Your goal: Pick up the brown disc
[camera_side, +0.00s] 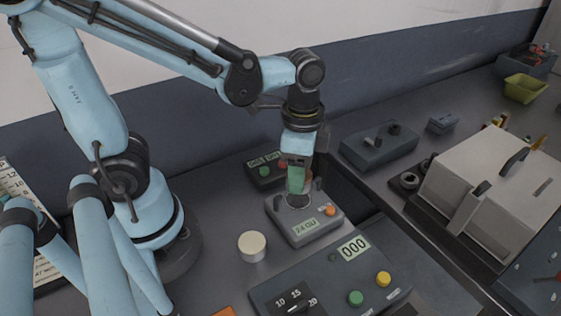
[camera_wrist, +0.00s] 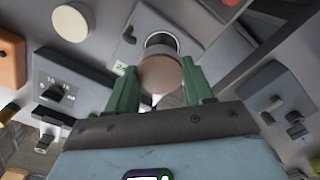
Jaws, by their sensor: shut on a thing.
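The brown disc (camera_wrist: 161,75) is between the two green fingers of my gripper (camera_wrist: 163,88) in the wrist view. My gripper is shut on it. In the side view my gripper (camera_side: 299,180) is over the grey scale-like box (camera_side: 312,228) with a small display, and the disc is mostly hidden behind the green finger. Behind the disc in the wrist view, a round dark plate with a light rim (camera_wrist: 162,40) shows on that box. I cannot tell whether the disc is clear of the plate.
A cream round disc (camera_side: 252,246) lies on the table left of the grey box. A control panel (camera_side: 335,285) with green and yellow buttons is in front. A small button box (camera_side: 262,170) is behind. A large beige-lidded machine (camera_side: 490,185) stands at the right.

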